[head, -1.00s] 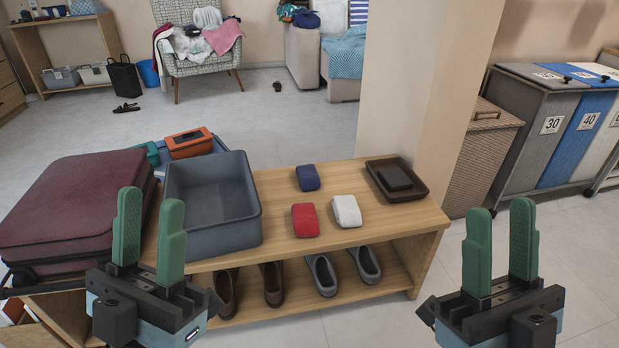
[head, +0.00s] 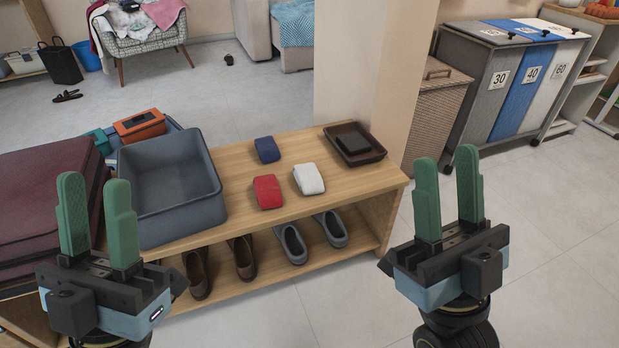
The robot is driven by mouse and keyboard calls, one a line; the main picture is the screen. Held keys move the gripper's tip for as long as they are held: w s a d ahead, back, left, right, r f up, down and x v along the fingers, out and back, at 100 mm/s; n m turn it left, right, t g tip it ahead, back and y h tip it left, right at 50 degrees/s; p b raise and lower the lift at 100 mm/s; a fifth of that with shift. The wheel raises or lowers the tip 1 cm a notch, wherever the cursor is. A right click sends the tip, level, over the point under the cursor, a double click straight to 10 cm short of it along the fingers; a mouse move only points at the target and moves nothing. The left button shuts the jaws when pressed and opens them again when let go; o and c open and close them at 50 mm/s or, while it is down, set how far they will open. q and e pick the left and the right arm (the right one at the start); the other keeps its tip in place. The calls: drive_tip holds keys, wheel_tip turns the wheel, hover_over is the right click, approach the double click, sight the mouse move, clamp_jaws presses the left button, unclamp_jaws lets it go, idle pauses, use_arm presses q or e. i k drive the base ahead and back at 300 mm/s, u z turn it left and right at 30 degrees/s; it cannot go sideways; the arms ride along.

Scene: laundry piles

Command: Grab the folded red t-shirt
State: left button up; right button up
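The folded red t-shirt (head: 268,192) lies on the wooden bench top (head: 237,207), near its front edge. A folded white item (head: 309,179) lies just to its right, and a folded navy item (head: 267,150) lies behind it. My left gripper (head: 97,215) is open and empty, in front of the suitcase and left of the red t-shirt. My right gripper (head: 448,200) is open and empty, right of the bench and well apart from the red t-shirt.
A grey-blue bin (head: 180,216) stands on the bench left of the red t-shirt, beside a maroon suitcase (head: 40,200). A dark tray (head: 372,153) sits at the bench's right end. Shoes (head: 292,243) stand on the lower shelf. A pillar (head: 370,75) rises behind the bench.

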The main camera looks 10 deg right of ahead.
sight(268, 192)
drive_tip(key=u, duration=0.45)
drive_tip(key=k, duration=0.55)
drive_tip(key=u, duration=0.85)
drive_tip(key=i, duration=1.45)
drive_tip(key=z, duration=0.95)
